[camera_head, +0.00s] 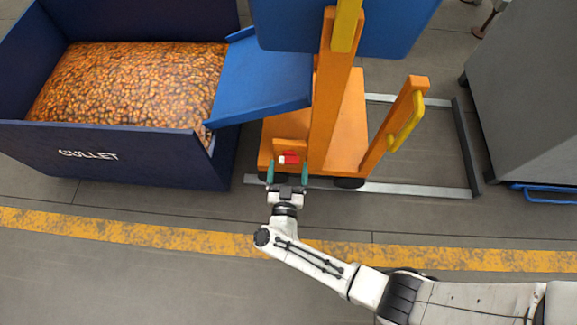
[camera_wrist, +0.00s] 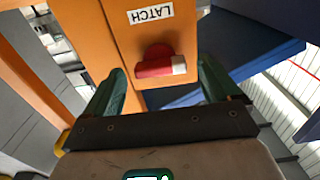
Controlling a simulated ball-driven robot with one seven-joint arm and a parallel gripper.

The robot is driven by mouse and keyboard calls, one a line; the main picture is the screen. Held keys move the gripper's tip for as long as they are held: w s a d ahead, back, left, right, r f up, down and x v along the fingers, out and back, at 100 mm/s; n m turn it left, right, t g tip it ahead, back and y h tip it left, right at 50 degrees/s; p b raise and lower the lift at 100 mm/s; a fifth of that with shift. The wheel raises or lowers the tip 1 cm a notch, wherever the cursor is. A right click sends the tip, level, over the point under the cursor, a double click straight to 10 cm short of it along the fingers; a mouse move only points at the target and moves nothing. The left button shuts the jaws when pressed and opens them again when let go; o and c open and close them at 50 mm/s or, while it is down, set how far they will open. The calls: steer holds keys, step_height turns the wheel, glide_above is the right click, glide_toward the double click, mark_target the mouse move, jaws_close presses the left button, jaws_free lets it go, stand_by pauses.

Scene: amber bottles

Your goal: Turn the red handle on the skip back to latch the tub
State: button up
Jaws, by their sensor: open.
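The red handle (camera_head: 289,158) with a pale end sits low on the orange frame of the skip stand (camera_head: 337,120).
A dark blue CULLET bin (camera_head: 110,160) full of amber pieces stands left of the stand. A yellow-gripped orange lever (camera_head: 403,125) rises at the right. A grey cabinet (camera_head: 530,95) stands further right. Open floor with a yellow stripe (camera_head: 130,231) lies in front.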

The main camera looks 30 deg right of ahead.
steer(key=shift+w+d, duration=0.45)
steer(key=shift+w, duration=0.1)
steer(key=shift+c, duration=0.3)
steer(key=c, duration=1)
steer(key=shift+m, duration=0.4)
steer(key=m+b, duration=0.3)
steer(key=m, duration=1.3)
steer(key=shift+m, duration=0.7)
